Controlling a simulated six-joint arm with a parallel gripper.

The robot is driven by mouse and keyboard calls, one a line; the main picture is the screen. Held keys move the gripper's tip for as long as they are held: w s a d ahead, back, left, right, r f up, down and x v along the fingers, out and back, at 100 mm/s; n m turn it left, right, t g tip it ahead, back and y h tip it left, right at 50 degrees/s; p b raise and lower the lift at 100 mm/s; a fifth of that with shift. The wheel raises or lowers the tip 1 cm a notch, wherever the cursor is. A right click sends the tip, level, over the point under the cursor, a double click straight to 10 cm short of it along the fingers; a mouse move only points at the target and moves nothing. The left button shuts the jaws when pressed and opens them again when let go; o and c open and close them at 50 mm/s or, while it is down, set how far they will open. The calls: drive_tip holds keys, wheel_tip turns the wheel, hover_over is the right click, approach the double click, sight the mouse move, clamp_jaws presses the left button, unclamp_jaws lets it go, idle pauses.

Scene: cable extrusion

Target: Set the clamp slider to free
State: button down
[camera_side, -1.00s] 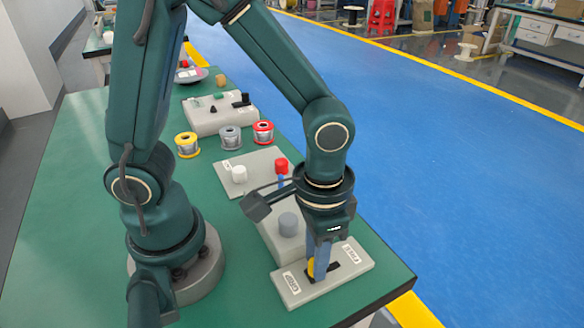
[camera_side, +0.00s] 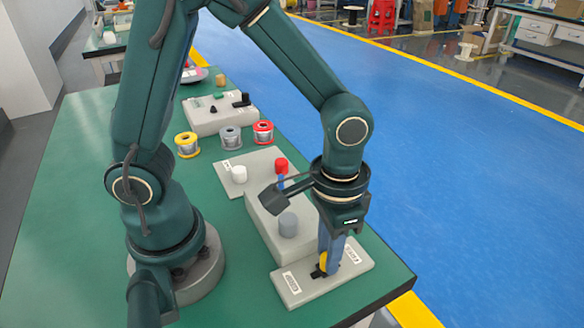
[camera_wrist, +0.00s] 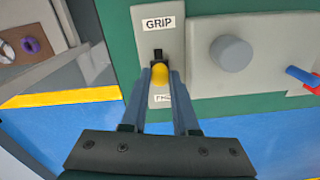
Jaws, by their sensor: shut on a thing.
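The clamp slider's yellow knob (camera_side: 323,262) stands on a pale grey plate (camera_side: 300,294) near the table's right front corner. My gripper (camera_side: 328,270) is shut on the yellow knob, with its blue fingers on either side of it. In the wrist view the knob (camera_wrist: 160,75) sits between my fingertips (camera_wrist: 160,72). The dark slot (camera_wrist: 158,54) shows on the GRIP label (camera_wrist: 158,23) side of the knob. The FREE label (camera_wrist: 162,98) lies close behind the knob and is partly hidden by my fingers.
A grey block with a round grey knob (camera_side: 288,225) stands just behind the plate. Further back are a plate with a white knob (camera_side: 239,174) and a red knob (camera_side: 281,165), and yellow, grey and red spools (camera_side: 263,132). The table's right edge is close by.

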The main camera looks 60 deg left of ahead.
drive_tip(key=shift+w, duration=1.3)
drive_tip(key=c, duration=0.9)
unclamp_jaws()
drive_tip(key=shift+c, duration=0.2)
drive_tip(key=shift+s, duration=0.1)
drive_tip(key=shift+r, duration=0.1)
drive_tip(key=shift+r, duration=2.5)
